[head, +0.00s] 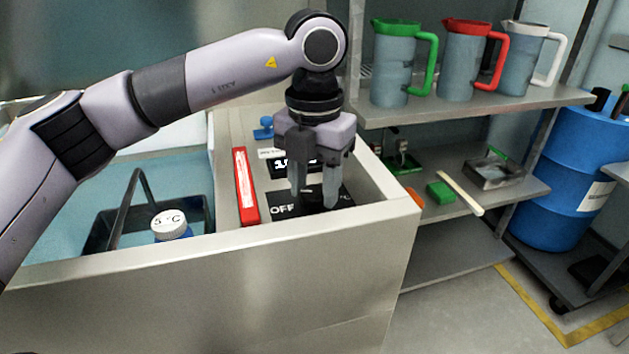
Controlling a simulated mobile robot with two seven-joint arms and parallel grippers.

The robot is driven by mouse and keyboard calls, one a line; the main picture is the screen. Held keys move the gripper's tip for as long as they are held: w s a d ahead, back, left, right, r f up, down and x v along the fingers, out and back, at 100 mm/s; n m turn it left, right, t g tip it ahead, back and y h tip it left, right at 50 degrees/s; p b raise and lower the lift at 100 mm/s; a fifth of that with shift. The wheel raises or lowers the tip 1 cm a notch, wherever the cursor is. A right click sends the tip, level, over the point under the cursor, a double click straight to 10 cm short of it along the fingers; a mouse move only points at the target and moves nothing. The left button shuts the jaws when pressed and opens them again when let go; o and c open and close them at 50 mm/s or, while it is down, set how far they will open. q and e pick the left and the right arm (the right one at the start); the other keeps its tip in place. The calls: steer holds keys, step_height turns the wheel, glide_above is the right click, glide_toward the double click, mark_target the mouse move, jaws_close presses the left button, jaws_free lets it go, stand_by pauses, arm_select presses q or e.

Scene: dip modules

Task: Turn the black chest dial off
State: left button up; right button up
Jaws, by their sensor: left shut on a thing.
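The black dial plate (286,208) lies on the top of the steel chest, with the word OFF on its left and a letter C at its right. My left gripper (315,203) points straight down over the middle of this plate, with its fingers closed around the dial's knob. The fingers hide the knob, so I cannot tell which way it points. A black display (283,163) with white digits is just behind, partly covered by the gripper. My right gripper is not in view.
A red thermometer-like bar (245,187) lies left of the dial. The open bath at left holds a black basket (136,215) and a white-capped bottle (168,222). Shelves (470,110) with pitchers stand close at right; a blue drum (565,180) is beyond.

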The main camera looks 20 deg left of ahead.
mark_target(314, 191)
arm_select(q)
steer(key=o, duration=1)
steer(key=shift+o, duration=0.2)
steer(key=shift+r, duration=0.1)
steer(key=shift+r+p, duration=0.5)
steer(key=shift+r, duration=3)
